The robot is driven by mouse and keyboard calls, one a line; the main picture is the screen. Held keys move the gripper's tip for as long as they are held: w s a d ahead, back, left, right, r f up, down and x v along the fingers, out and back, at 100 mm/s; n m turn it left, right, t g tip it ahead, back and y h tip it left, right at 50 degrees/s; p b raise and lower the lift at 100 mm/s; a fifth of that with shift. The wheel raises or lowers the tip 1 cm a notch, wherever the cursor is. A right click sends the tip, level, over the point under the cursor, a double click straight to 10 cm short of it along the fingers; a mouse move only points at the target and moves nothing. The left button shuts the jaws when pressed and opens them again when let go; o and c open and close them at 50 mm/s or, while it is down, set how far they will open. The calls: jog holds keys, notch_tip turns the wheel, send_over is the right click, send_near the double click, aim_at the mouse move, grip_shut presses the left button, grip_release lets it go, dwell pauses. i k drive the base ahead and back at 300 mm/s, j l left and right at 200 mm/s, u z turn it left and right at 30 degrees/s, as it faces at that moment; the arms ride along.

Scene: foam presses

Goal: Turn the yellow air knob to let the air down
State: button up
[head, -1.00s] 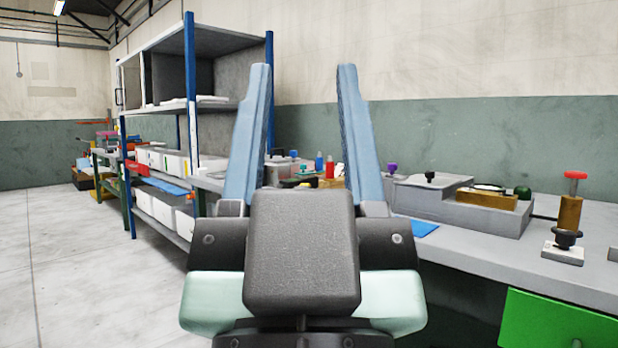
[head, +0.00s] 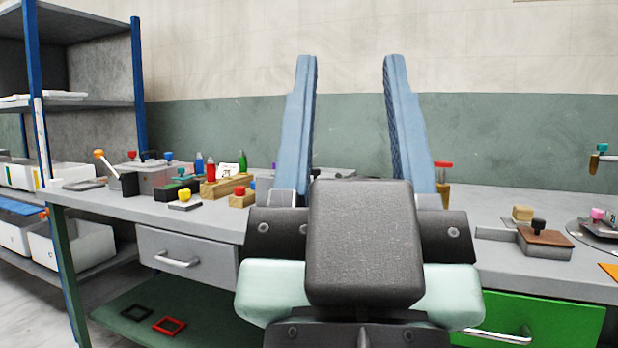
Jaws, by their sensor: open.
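A yellow knob (head: 185,195) sits on a small pale plate (head: 187,206) near the front edge of the grey workbench (head: 120,203), left of my gripper. My gripper (head: 350,62) stands upright in the middle of the view, its two blue fingers wide apart with nothing between them. It is not touching the yellow knob. My gripper hides part of the bench behind it.
Left of the knob stands an orange-tipped lever (head: 105,163). A shelf rack (head: 138,75) stands at the far left. A green drawer (head: 540,318) is below the bench at right.

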aim_at(184, 194)
jog(key=j+z, duration=0.25)
jog(key=j, duration=0.9)
jog(key=j+z, duration=0.3)
jog(key=j, duration=2.15)
jog(key=k+j, duration=0.15)
jog(key=j, duration=1.05)
